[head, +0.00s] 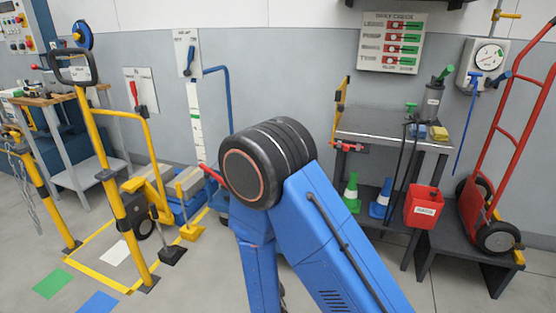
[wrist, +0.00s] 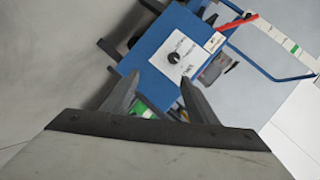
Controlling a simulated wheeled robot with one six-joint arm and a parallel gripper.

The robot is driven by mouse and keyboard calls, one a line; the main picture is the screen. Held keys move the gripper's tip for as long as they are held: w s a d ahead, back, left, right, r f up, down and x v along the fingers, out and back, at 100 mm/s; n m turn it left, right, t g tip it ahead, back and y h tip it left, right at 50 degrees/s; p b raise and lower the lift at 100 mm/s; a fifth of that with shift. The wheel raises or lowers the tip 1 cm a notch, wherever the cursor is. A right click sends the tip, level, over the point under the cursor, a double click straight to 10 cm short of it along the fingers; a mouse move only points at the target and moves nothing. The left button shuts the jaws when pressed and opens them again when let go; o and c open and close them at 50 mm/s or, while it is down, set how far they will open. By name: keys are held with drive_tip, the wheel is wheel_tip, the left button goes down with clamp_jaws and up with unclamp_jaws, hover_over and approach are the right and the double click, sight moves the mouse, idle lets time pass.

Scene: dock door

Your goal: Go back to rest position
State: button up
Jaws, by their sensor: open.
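My gripper (wrist: 158,84) shows in the wrist view with its two dark fingers apart and nothing between them. Beyond the fingertips is a blue panel (wrist: 150,68) with a white label and a black knob. I cannot tell how far the fingers are from it. In the head view my blue arm is bent up in the middle of the picture, and my gripper is hidden there.
Yellow posts (head: 118,215) and a yellow pallet jack (head: 150,190) stand left. Some floor is bare at front left.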

drive_tip(key=d+r+n+g+y, duration=0.1)
drive_tip(key=d+r+n+g, duration=0.1)
drive_tip(key=d+r, duration=0.35)
drive_tip(key=s+d+r+n+g+y, duration=0.1)
drive_tip(key=d+r+n, duration=0.1)
drive_tip(key=r, duration=0.7)
drive_tip(key=d+r+n+g+y, duration=0.15)
drive_tip(key=d+r, duration=0.25)
drive_tip(key=r, duration=0.4)
drive_tip(key=s+d+r+n+g+h, duration=0.1)
drive_tip(key=s+d+r, duration=0.4)
drive_tip(key=s+d, duration=0.5)
drive_tip(key=s+d+r+n+g+h, duration=0.2)
drive_tip(key=s+d+r+n, duration=0.4)
drive_tip(key=s+d, duration=0.4)
drive_tip(key=s, duration=0.5)
drive_tip(key=shift+s+r+g, duration=0.2)
drive_tip(key=shift+s+g, duration=0.1)
drive_tip(key=shift+g, duration=0.05)
drive_tip(key=shift+h, duration=0.25)
